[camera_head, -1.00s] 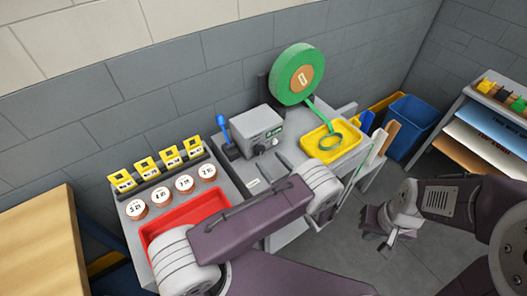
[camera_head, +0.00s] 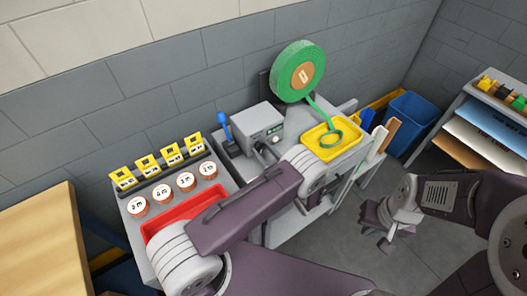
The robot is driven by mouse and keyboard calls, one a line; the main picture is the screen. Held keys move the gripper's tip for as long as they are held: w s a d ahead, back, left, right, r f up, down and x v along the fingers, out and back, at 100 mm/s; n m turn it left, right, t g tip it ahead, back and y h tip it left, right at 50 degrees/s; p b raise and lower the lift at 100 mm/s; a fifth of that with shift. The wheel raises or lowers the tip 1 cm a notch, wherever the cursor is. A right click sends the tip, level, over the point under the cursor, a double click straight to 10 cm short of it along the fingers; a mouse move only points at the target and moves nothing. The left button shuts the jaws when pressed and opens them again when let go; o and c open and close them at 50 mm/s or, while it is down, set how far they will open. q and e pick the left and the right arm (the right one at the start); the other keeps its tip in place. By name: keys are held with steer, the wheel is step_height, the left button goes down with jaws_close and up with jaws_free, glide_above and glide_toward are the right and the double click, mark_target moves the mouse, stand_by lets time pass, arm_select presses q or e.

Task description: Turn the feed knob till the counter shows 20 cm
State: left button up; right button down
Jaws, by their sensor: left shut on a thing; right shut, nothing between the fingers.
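The grey feed machine (camera_head: 252,122) stands on the bench against the wall. Its counter (camera_head: 274,130) is a small green-lit display on the front, too small to read. The feed knob (camera_head: 260,146) sticks out low on the machine's front. My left gripper (camera_head: 268,153) is at the knob and shut on it, partly hidden by my own wrist. A green reel (camera_head: 289,76) stands behind the machine, and its strip runs down to a loop (camera_head: 329,138) in the yellow tray (camera_head: 348,149). My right gripper (camera_head: 384,243) is shut and empty, low over the floor at right.
A blue-handled lever (camera_head: 222,121) stands left of the machine. Several labelled rolls (camera_head: 186,181) and yellow cards (camera_head: 149,163) stand left, behind a red tray (camera_head: 160,228). A blue bin (camera_head: 409,122) and a shelf rack (camera_head: 466,112) are at right. Floor between is clear.

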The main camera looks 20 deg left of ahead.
arm_select(q)
steer(key=m, duration=0.3)
steer(key=shift+b, duration=0.35)
steer(key=shift+m, duration=1.8)
steer(key=o, duration=1.4)
steer(key=shift+d, duration=0.1)
